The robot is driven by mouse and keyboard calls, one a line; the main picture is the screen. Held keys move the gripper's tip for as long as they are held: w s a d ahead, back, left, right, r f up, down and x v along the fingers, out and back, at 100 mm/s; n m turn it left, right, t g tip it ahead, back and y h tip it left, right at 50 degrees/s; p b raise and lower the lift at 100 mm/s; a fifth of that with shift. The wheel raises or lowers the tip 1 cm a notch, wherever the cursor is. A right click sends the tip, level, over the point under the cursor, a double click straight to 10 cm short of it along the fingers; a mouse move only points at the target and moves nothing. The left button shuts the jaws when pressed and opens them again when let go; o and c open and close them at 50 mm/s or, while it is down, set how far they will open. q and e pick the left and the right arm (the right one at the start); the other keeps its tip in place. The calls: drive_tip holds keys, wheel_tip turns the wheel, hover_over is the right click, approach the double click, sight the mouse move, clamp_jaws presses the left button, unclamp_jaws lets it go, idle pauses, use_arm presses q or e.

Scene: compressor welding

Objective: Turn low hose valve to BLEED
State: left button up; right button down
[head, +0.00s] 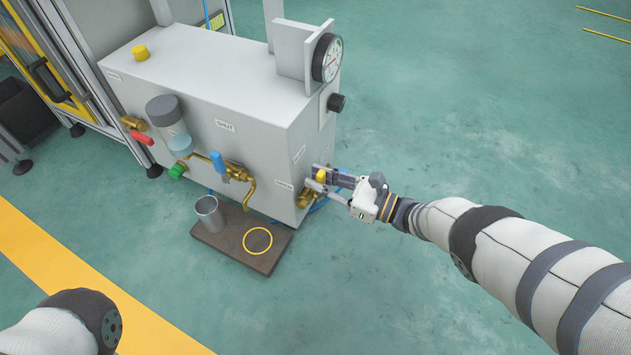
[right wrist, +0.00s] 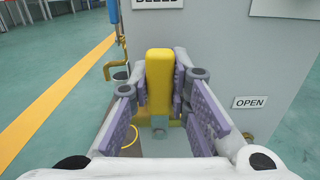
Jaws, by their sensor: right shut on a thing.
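The low hose valve has a yellow handle (right wrist: 159,85) and a brass body (head: 305,199) low on the right side of the grey cabinet. My right gripper (head: 322,178) is at this valve. In the right wrist view its purple-padded fingers (right wrist: 160,100) stand on both sides of the yellow handle and are shut on it. The handle points upright in that view. A label above it is cut off at the top edge, and an OPEN label (right wrist: 250,102) is to its right. My left gripper is out of view; only part of my left arm shows at the lower left.
The grey cabinet (head: 205,75) carries a gauge (head: 327,58), a red-handled valve (head: 142,138), a blue-handled valve (head: 217,163) and a green knob (head: 177,171). A metal cup (head: 208,214) stands on a brown board (head: 235,247) with a yellow ring. The floor to the right is clear.

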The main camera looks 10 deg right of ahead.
drive_tip(key=shift+s, duration=0.15)
idle(0.4)
drive_tip(key=c, duration=1.5)
unclamp_jaws()
drive_tip(key=v, duration=1.2)
